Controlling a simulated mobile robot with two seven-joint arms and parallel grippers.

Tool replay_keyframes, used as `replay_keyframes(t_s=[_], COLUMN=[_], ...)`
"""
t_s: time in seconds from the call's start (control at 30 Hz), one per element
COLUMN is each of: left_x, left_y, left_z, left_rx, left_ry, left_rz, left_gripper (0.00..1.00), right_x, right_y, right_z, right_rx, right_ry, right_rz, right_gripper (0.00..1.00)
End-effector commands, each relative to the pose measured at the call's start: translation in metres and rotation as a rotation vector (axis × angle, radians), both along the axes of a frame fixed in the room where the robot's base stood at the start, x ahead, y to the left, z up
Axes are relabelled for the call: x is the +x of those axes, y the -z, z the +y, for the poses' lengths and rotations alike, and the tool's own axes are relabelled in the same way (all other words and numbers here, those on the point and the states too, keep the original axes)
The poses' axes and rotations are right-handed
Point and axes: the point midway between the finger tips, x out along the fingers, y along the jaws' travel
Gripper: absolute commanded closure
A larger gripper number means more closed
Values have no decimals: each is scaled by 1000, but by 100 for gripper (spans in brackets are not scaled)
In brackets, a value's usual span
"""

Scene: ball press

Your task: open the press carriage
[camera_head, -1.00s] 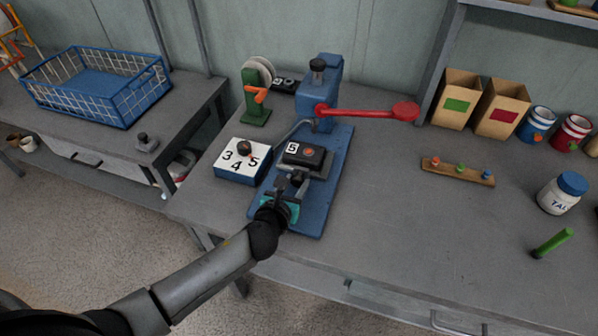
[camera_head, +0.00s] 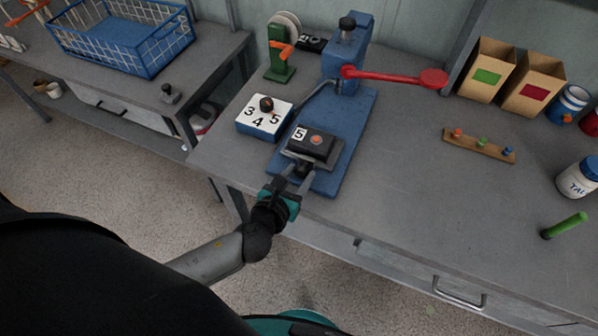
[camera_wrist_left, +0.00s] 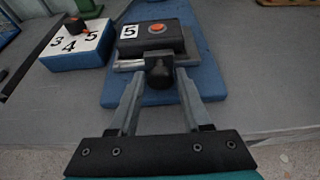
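The blue press (camera_head: 345,60) stands on the bench with a long blue base (camera_head: 352,120) and a red lever (camera_head: 395,76). Its carriage (camera_head: 315,146), a black block with a "5" label and an orange-red disc, sits toward the front end of the base, out from under the press head. In the left wrist view the carriage (camera_wrist_left: 153,36) has a black knob (camera_wrist_left: 160,71) at its front. My right gripper is not in view.
A white-topped dial box (camera_head: 264,117) marked 3, 4, 5 stands left of the base. A green device (camera_head: 280,62) with an orange handle stands behind it. A peg board (camera_head: 478,146), bottle (camera_head: 577,178) and green stick (camera_head: 563,226) lie right. The bench between is clear.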

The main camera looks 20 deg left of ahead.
Motion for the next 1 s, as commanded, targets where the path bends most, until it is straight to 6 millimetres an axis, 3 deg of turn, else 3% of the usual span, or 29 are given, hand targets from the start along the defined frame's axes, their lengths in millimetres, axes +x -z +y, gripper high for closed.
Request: replay_keyframes(t_s=[0.17, 0.57, 1.0], left_x=[0, -7, -76], left_y=[0, -3, -32], left_z=[0, 0, 3], left_rx=[0, 1, 1], left_ry=[0, 1, 1], left_rz=[-1, 0, 3], left_gripper=[30, 30, 30], right_x=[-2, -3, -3], right_y=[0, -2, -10], right_z=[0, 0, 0], right_rx=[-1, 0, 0], right_ry=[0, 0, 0], right_rz=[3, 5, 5], right_gripper=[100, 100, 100])
